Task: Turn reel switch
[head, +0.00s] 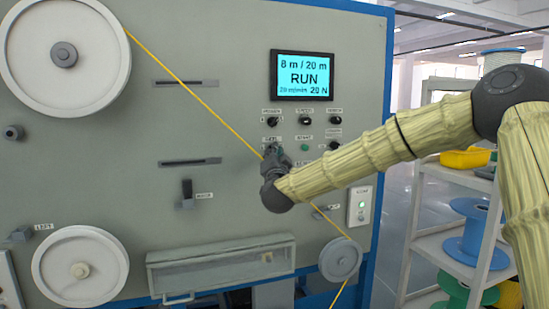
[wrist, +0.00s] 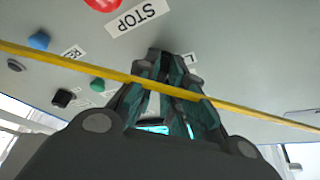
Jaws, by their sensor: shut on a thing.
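My gripper (head: 273,153) is at the machine's control panel (head: 228,110), below the display and just under a small label that seems to read REEL. In the wrist view its dark, teal-lined fingers (wrist: 170,65) are close together at the panel face. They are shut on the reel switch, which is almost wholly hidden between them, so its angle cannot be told. The display (head: 303,76) reads 8 m / 20 m, RUN and 20 N.
A yellow cable (wrist: 235,103) crosses close over my fingers in the wrist view. A red button (wrist: 103,4), a STOP label (wrist: 138,15), a blue button (wrist: 38,40), a green button (wrist: 97,85) and a black knob (wrist: 62,97) lie nearby. Shelves (head: 430,245) stand at right.

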